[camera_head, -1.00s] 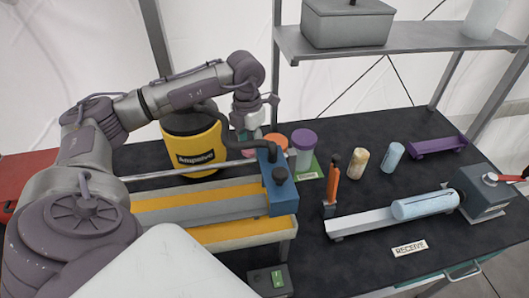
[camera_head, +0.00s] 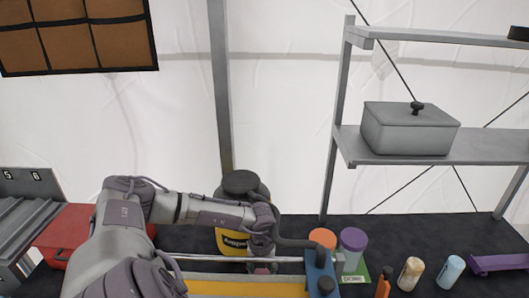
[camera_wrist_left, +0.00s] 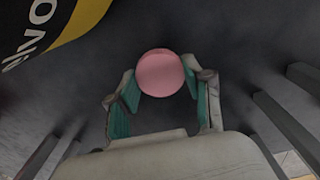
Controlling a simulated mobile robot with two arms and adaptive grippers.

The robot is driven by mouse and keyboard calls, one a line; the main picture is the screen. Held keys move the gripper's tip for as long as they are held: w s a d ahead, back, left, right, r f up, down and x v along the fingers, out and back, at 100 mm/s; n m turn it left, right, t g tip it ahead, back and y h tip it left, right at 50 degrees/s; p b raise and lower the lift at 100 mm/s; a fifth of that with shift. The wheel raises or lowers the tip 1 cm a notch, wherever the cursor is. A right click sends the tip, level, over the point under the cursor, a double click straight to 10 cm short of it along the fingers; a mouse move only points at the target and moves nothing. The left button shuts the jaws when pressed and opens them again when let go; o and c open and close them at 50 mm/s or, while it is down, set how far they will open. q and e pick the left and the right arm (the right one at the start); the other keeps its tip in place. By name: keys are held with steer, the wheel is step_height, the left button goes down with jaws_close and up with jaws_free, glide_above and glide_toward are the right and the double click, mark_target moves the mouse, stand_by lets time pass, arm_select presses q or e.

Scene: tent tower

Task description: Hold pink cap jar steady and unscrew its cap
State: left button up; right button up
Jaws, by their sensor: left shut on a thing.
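The pink cap jar shows in the left wrist view as a round pink cap (camera_wrist_left: 160,72) seen from above, between the two green-padded fingers. My left gripper (camera_head: 262,267) is shut on this jar. In the head view only a small pinkish patch shows at the gripper, beside the yellow and black drum. The jar's body is hidden below its cap in the wrist view. The cap is on the jar. My right gripper is in neither current view.
A yellow-black drum (camera_head: 231,240) stands close behind my left gripper. A blue block (camera_head: 320,272) on the yellow-edged rail is to its right, with orange-lidded (camera_head: 322,237) and purple-lidded (camera_head: 353,240) jars behind. A shelf (camera_head: 475,148) with a grey box (camera_head: 410,128) rises at the right.

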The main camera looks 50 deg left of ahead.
arm_select(q)
step_height(320, 180, down, 3)
steer(key=shift+p, duration=0.35)
steer(key=shift+f, duration=0.2)
steer(key=o, duration=1.3)
steer(key=shift+r, duration=0.2)
step_height(320, 180, up, 11)
steer(key=b, duration=0.4)
steer(key=shift+r, duration=0.55)
